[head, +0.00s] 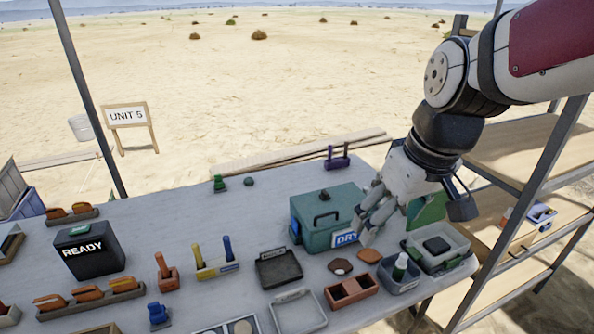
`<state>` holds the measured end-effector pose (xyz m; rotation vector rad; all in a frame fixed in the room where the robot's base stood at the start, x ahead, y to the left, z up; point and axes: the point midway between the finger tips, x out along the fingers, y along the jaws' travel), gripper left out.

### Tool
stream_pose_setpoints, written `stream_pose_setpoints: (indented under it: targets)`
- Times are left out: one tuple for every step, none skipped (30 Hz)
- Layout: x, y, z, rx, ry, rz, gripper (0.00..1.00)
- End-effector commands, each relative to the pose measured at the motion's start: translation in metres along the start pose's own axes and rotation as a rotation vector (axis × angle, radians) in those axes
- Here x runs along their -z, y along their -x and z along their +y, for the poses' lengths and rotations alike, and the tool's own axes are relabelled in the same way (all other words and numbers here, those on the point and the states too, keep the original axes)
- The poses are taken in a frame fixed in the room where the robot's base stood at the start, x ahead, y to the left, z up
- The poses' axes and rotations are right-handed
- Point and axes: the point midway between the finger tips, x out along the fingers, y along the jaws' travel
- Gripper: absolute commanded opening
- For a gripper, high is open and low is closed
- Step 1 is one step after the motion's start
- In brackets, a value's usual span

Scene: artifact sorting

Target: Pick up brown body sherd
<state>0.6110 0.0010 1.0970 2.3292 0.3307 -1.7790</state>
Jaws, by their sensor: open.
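My gripper (370,226) is open and points down over the right part of the table, beside the teal DRY box (318,220). Two small sherd-like pieces lie on the table below it. One is flat and orange-brown (369,256), just below the fingertips in the picture. The other is dark brown with a pale patch (340,267), a little to the left. I cannot tell for sure which is the brown body sherd. Neither is in the gripper. The fingers partly cover the right end of the DRY box.
A reddish-brown divided tray (352,297) stands in front of the pieces. A grey bin with a bottle (399,286) and a larger grey tray (463,256) stand to the right. A black tray (279,281) lies left. A shelf rack (535,150) rises beyond the right edge.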

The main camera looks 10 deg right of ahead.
Motion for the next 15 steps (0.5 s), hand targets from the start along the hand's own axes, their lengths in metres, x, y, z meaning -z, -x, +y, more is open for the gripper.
stream_pose_setpoints:
  targets:
    - [0.013, -0.021, 0.006, 0.011, 0.028, -0.018, 0.74]
    - [0.020, -0.030, 0.009, 0.016, 0.047, -0.024, 0.74]
    - [0.029, -0.043, 0.013, 0.024, 0.072, -0.032, 0.74]
    - [0.036, -0.054, 0.016, 0.029, 0.091, -0.037, 0.74]
    - [0.042, -0.064, 0.019, 0.034, 0.110, -0.044, 0.74]
    - [0.051, -0.079, 0.024, 0.040, 0.135, -0.050, 0.74]
    - [0.056, -0.090, 0.027, 0.045, 0.153, -0.056, 0.74]
    - [0.062, -0.102, 0.030, 0.050, 0.171, -0.062, 0.74]
    - [0.069, -0.118, 0.035, 0.056, 0.196, -0.069, 0.74]
    - [0.074, -0.130, 0.038, 0.061, 0.214, -0.075, 0.74]
    - [0.077, -0.141, 0.041, 0.066, 0.230, -0.080, 0.74]
    - [0.083, -0.156, 0.044, 0.070, 0.252, -0.084, 0.74]
    - [0.086, -0.167, 0.047, 0.074, 0.267, -0.090, 0.74]
    - [0.089, -0.176, 0.049, 0.077, 0.283, -0.094, 0.74]
    - [0.092, -0.188, 0.052, 0.081, 0.300, -0.098, 0.74]
